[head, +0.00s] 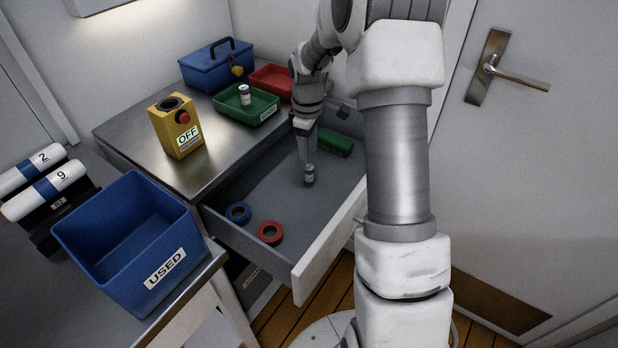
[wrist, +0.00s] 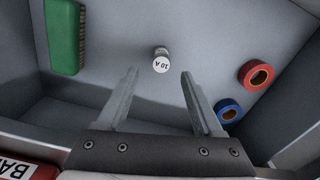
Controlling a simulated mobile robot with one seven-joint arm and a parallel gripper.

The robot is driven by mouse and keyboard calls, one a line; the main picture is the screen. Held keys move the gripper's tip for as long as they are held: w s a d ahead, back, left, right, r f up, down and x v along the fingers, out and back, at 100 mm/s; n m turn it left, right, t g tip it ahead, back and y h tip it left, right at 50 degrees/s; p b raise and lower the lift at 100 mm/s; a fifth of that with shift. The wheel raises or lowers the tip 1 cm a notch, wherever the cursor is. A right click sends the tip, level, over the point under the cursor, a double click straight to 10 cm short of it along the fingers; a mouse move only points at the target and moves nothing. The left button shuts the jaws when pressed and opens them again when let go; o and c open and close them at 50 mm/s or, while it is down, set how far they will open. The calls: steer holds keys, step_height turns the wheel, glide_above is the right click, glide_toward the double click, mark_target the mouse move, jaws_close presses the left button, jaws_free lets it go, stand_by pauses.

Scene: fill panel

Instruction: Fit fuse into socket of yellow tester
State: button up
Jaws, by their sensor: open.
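The yellow tester (head: 176,128) stands on the metal bench top, with a dark round socket (head: 169,103) on top, a red button and an "OFF" label. The socket looks empty. A small white-and-grey fuse (head: 309,175) is in the open drawer; its end reads "10 A" in the wrist view (wrist: 161,60). My gripper (head: 308,163) is over the drawer close to the fuse. In the wrist view my gripper (wrist: 160,75) is open, and the fuse shows between and just beyond the fingertips. I cannot tell the exact gap. Another fuse (head: 245,95) stands in the green tray.
The drawer (head: 262,190) also holds a green brush (head: 335,142), a blue tape roll (head: 238,212) and a red one (head: 270,232). The green tray (head: 232,108), red tray (head: 270,78) and blue toolbox (head: 215,68) stand on the bench. A blue "USED" bin (head: 120,235) stands front left.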

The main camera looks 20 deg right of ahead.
mark_target(309, 167)
steer(key=shift+s+d+f+b, duration=0.1)
steer(key=shift+f+b, duration=0.4)
steer(key=shift+f, duration=0.9)
steer(key=shift+s+f+b, duration=0.1)
steer(key=shift+f+b, duration=0.35)
steer(key=shift+f, duration=0.9)
steer(key=shift+c, duration=0.3)
jaws_close()
